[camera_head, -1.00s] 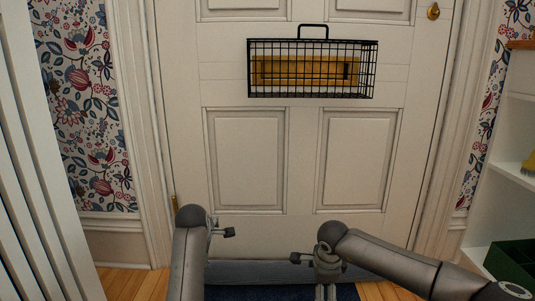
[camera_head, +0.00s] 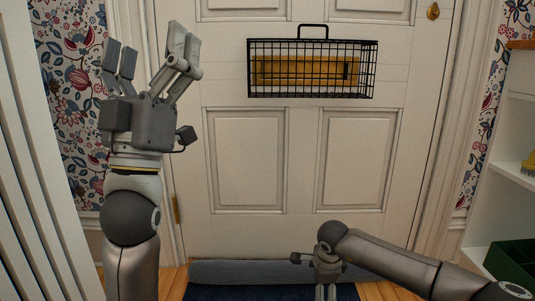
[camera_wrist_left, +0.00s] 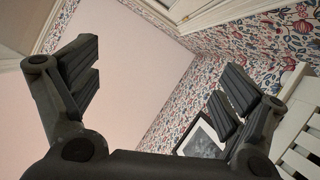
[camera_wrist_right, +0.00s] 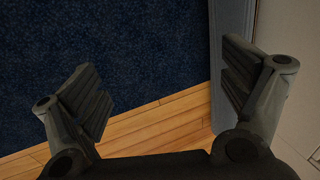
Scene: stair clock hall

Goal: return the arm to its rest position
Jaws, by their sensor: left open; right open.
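My left gripper (camera_head: 150,62) is raised at the left of the head view, fingers pointing up, in front of the door frame and wallpaper. It is open and empty. In the left wrist view the open fingers (camera_wrist_left: 160,85) face the ceiling and upper wall. My right arm comes in low from the right in the head view, with its gripper (camera_head: 326,290) pointing down, partly cut off by the bottom edge. In the right wrist view the open, empty fingers (camera_wrist_right: 165,95) are above the floor and a dark blue mat (camera_wrist_right: 90,60).
A white panelled door (camera_head: 300,150) stands ahead, with a black wire basket (camera_head: 312,90) over its brass letter slot. A grey roll (camera_head: 235,271) lies along its foot. White slats (camera_head: 35,180) stand close on the left. White shelves (camera_head: 505,210) and a green box (camera_head: 513,262) are on the right.

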